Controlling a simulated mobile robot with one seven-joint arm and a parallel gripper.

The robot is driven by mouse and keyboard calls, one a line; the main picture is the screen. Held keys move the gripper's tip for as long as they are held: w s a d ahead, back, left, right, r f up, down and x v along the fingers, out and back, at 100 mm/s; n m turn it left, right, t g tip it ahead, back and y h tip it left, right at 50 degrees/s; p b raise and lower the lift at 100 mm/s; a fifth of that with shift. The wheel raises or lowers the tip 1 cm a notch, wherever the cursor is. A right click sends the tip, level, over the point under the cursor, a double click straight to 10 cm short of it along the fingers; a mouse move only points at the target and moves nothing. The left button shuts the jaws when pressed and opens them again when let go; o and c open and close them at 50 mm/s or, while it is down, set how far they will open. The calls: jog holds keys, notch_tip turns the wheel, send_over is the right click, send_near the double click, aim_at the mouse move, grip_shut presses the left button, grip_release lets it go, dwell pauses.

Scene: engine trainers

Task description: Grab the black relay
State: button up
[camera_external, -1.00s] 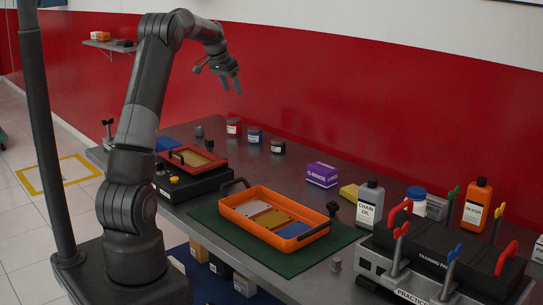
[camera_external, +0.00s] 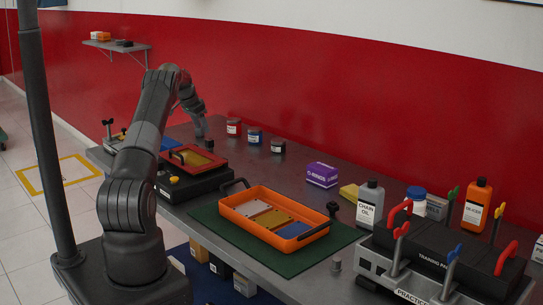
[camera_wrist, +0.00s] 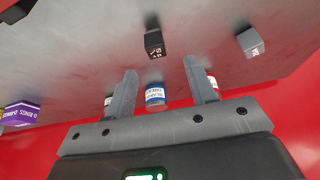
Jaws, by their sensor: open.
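A small black block with white lettering (camera_wrist: 153,42), which looks like the black relay, stands on the bench in the wrist view. It is beyond my fingertips and roughly in line with the gap between them. My gripper (camera_wrist: 160,70) is open, with nothing between its fingers. In the external view my gripper (camera_external: 200,130) is low over the back left of the bench, partly behind my own arm. The relay is hard to make out there.
A grey block (camera_wrist: 250,42) stands to the right in the wrist view. Blue-labelled (camera_external: 255,136), red-labelled (camera_external: 233,127) and dark (camera_external: 278,146) jars stand near the red wall. A red-framed box (camera_external: 190,158) and an orange tray (camera_external: 232,212) are nearer.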

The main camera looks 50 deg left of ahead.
aim_at(209, 140)
jog(key=x, duration=0.8)
jog(key=shift+w+d, duration=0.1)
jog(key=shift+d, duration=0.25)
jog(key=shift+c, duration=0.3)
jog(key=c, duration=1)
jog(key=shift+r, duration=0.1)
